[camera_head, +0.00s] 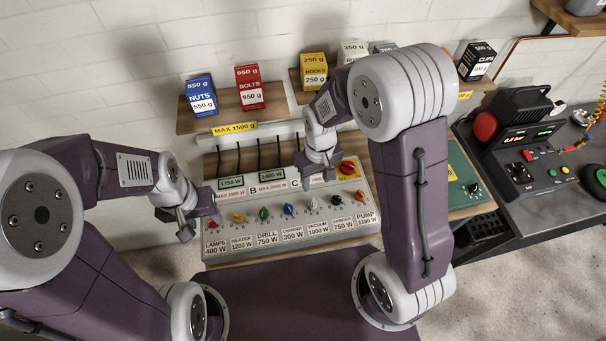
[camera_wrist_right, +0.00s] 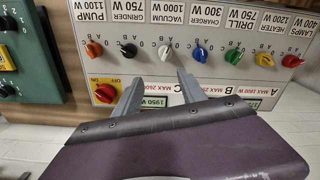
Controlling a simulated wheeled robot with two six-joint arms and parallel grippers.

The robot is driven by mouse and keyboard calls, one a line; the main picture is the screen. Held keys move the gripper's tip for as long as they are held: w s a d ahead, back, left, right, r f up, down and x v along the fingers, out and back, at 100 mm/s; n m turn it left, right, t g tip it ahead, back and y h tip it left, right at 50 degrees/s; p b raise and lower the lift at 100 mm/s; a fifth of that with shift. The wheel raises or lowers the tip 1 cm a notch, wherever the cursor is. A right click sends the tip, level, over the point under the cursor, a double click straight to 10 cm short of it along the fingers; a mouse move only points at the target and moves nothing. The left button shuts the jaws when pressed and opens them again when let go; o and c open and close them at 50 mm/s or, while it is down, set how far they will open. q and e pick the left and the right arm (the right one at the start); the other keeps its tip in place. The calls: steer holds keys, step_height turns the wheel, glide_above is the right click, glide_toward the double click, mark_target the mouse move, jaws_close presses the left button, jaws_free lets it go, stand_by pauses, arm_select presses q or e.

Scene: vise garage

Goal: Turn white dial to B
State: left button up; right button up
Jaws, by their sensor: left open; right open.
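In the right wrist view the white dial (camera_wrist_right: 165,53) shows upside down, just beyond the fingertips. I cannot tell which letter it points to. My right gripper (camera_head: 317,178) is open and empty above the panel, behind the white dial. Its fingers (camera_wrist_right: 159,77) straddle the line toward the dial without visible contact. My left gripper (camera_head: 201,225) is open and empty near the panel's left end, by the red dial (camera_head: 212,224).
A blue dial (camera_wrist_right: 200,55) and a black dial (camera_wrist_right: 128,49) flank the white one closely. A red main switch (camera_wrist_right: 105,92) on a yellow plate sits near the right gripper. Boxes, including a blue nuts box (camera_head: 201,96), stand on shelves above. A bench (camera_head: 560,185) is at right.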

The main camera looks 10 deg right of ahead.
mark_target(313, 201)
steer(key=shift+s+a+r, duration=0.1)
steer(key=shift+s+a, duration=0.2)
steer(key=shift+s, duration=0.25)
steer(key=shift+s+a+r, duration=0.1)
steer(key=shift+s+a, duration=0.2)
steer(key=shift+s, duration=0.25)
steer(key=shift+s+a+f, duration=0.1)
steer(key=shift+s+f, duration=0.05)
steer(key=shift+s, duration=0.15)
steer(key=f, duration=0.3)
steer(key=f+p, duration=0.1)
steer(key=f, duration=0.4)
steer(key=shift+w+d+f, duration=0.2)
steer(key=shift+w+f, duration=0.1)
steer(key=shift+w, duration=0.1)
steer(key=shift+s+f, duration=0.15)
steer(key=shift+c, duration=0.9)
arm_select(q)
steer(key=shift+s+a+r, duration=0.2)
steer(key=shift+s+r, duration=0.4)
steer(key=shift+r, duration=0.35)
arm_select(e)
jaws_close()
